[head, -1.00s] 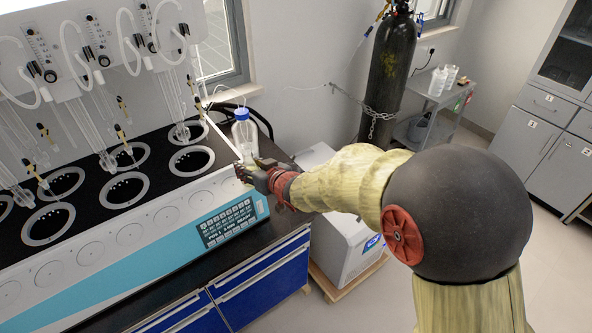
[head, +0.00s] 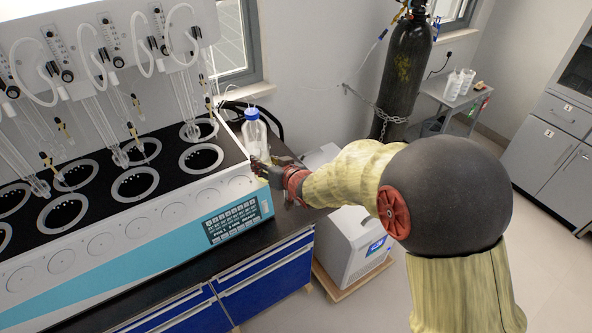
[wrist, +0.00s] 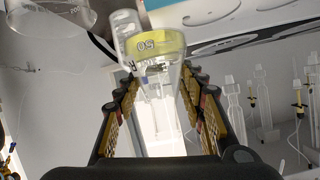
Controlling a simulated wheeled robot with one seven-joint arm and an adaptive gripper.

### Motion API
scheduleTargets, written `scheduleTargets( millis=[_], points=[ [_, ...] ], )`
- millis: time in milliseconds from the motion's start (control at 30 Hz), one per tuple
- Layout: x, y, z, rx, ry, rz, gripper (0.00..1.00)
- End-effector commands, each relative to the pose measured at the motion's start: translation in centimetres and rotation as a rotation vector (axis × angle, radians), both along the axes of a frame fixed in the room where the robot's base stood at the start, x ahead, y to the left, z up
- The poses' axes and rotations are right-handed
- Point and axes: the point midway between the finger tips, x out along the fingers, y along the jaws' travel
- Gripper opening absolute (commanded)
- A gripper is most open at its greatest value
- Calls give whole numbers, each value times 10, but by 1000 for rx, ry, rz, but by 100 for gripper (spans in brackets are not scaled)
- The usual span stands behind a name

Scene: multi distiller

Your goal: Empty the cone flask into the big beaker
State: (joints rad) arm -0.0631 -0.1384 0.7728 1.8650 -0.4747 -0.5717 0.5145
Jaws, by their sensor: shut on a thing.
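My gripper (wrist: 165,115) is shut on the glass cone flask (wrist: 158,75), with a finger on each side of it. The flask holds a band of yellow liquid and carries a "50" mark that reads upside down in the wrist view. A larger clear glass vessel with markings, seemingly the big beaker (wrist: 62,14), is cut off at the top left of the wrist view, apart from the fingers. In the head view my gripper (head: 264,170) is at the right end of the distiller, and it and my arm mostly hide the flask. I cannot make out the beaker there.
The distiller (head: 150,232) has several round wells and hanging glass tubes left of my gripper. A clear bottle with a blue cap (head: 251,114) stands just behind my gripper. A white box unit (head: 350,245) stands below my arm. A chained gas cylinder (head: 402,75) is behind.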

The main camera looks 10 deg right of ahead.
Motion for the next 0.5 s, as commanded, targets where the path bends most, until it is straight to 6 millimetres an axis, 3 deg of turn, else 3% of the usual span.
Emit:
scheduleTargets(
  millis=[500],
  points=[
    [3,-12,11,253,68,0,0]
  ],
)
